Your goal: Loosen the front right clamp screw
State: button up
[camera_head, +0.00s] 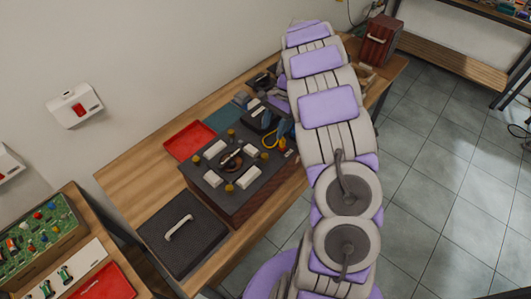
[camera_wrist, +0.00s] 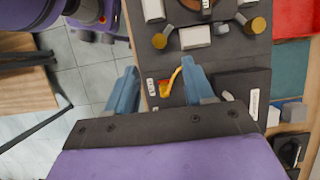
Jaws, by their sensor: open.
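A dark deck unit (camera_head: 205,178) on the wooden table carries white blocks and several brass clamp screws. The front right clamp screw (camera_head: 268,155) stands at the deck's corner nearest my gripper; it also shows in the wrist view (camera_wrist: 159,41), beside a white block (camera_wrist: 195,37). My gripper (camera_wrist: 160,82) is open, its two blue fingers apart above the deck's right end. The screw lies beyond the fingertips, not between them. A yellow curved piece (camera_wrist: 174,79) and an orange-red piece lie under the gap. My arm hides part of the table in the head view.
A second brass screw (camera_wrist: 256,25) stands farther back. A red tray (camera_head: 190,140) lies behind the deck, and a black case with a handle (camera_head: 181,235) is to its left. A dark block (camera_wrist: 243,90) is beside the right finger. Tiled floor is open in front.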

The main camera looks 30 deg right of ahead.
aim_at(265, 155)
jog(key=b+x, duration=0.1)
jog(key=x, duration=0.9)
jog(key=shift+f+b, duration=0.3)
jog(key=shift+f, duration=0.1)
grip_shut()
